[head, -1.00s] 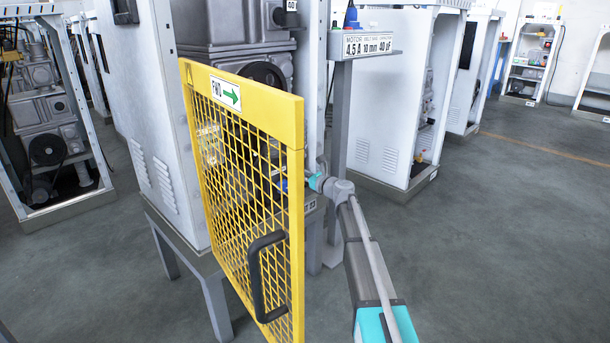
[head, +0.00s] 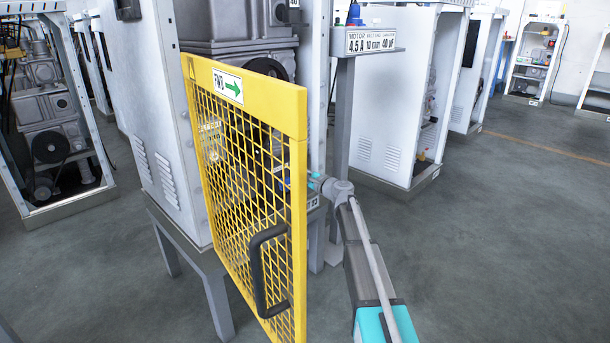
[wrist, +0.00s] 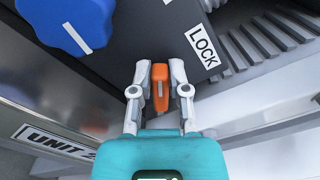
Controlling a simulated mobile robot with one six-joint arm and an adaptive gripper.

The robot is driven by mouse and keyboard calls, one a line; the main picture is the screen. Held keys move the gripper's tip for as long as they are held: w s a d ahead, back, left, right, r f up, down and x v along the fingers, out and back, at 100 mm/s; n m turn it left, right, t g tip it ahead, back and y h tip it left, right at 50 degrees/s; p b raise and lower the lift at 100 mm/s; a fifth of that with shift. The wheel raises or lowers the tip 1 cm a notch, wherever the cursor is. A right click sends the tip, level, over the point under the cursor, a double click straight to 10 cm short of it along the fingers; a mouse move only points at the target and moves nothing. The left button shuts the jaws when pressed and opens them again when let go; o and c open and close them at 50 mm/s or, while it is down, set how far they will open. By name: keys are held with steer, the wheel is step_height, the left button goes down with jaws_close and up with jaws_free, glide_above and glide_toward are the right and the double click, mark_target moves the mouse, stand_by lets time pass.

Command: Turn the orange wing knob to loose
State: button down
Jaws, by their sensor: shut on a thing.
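The orange wing knob (wrist: 159,87) shows in the wrist view on a dark panel, beside a white label reading LOCK (wrist: 202,47). My gripper (wrist: 158,80) has its two grey fingers on either side of the knob and is shut on it. In the head view my arm reaches in behind the yellow mesh door (head: 297,125), which hides the knob and my fingertips.
A blue lobed knob (wrist: 68,22) sits at the upper left in the wrist view. A toothed grey part (wrist: 265,45) lies at the upper right. The open mesh door with its black handle (head: 262,270) stands left of my arm. The floor to the right is clear.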

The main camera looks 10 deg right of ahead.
steer(key=n, duration=0.3)
steer(key=f+n+b, duration=0.1)
steer(key=n, duration=0.2)
steer(key=shift+n, duration=0.3)
stand_by(0.3)
steer(key=c, duration=0.6)
jaws_free()
steer(key=shift+a+f, duration=0.1)
steer(key=shift+s, duration=0.1)
steer(key=shift+s+d, duration=0.3)
steer(key=shift+s, duration=0.15)
steer(key=v, duration=1.1)
steer(key=shift+w, duration=0.1)
